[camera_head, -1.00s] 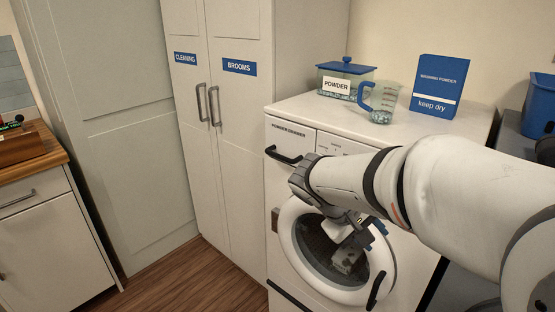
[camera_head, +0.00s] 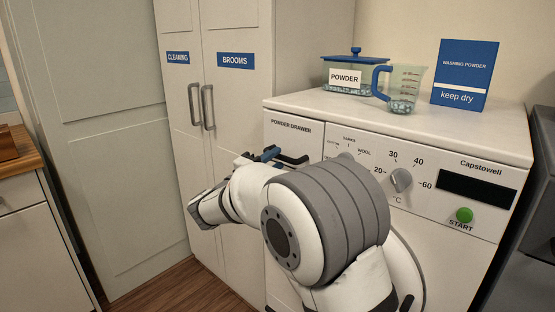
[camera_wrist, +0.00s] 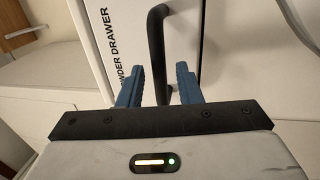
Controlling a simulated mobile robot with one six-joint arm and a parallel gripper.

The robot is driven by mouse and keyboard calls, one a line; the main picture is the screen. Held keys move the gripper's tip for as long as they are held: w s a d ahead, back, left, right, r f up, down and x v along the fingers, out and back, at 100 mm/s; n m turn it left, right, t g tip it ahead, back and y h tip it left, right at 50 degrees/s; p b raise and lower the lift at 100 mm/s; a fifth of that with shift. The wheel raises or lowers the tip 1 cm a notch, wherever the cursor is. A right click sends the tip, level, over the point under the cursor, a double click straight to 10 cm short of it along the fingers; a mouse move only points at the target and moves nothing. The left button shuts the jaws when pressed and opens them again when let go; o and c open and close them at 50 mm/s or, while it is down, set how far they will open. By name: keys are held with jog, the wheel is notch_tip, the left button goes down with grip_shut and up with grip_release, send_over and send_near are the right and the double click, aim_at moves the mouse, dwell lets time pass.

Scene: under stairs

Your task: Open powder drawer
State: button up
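The powder drawer (camera_head: 291,128) is a white panel at the upper left of the washing machine front, labelled "POWDER DRAWER". It looks flush with the machine. Its black bar handle (camera_head: 293,160) is partly hidden by my gripper (camera_head: 262,154) in the head view. In the wrist view the black handle (camera_wrist: 157,45) runs between the two blue fingers of my gripper (camera_wrist: 158,84). The fingers are apart, with a gap on each side of the handle, so my gripper is open around it. Part of the drawer front is hidden behind my arm.
On the machine top (camera_head: 310,103) stand a powder box (camera_head: 347,78), a measuring jug (camera_head: 403,90) and a blue washing powder carton (camera_head: 463,75). The tall cupboard (camera_head: 228,120) with upright handles stands close on the left. A dial (camera_head: 401,180) and green start button (camera_head: 464,215) are at right.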

jog(key=shift+x, duration=1.3)
jog(key=shift+c, duration=0.5)
grip_shut()
